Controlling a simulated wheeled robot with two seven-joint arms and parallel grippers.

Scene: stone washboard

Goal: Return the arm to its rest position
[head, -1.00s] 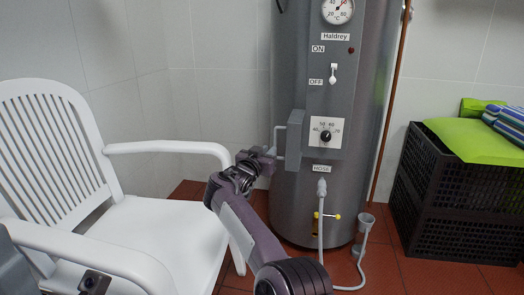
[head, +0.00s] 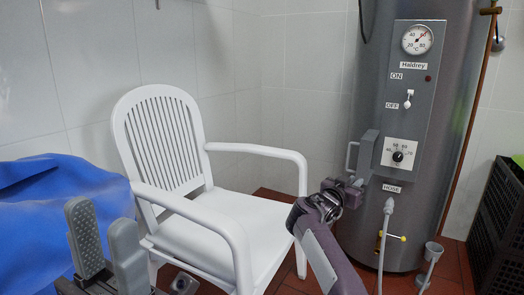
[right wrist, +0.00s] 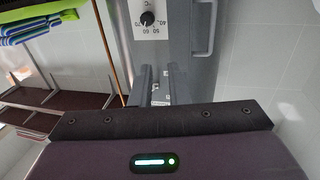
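My right arm reaches up from the lower middle of the head view.
A white slatted chair (head: 215,225) stands left of my right arm. A blue cloth-like thing (head: 55,190) lies behind my left gripper. A black crate (head: 500,235) stands at the right edge. A hose (head: 384,240) hangs at the boiler's front.

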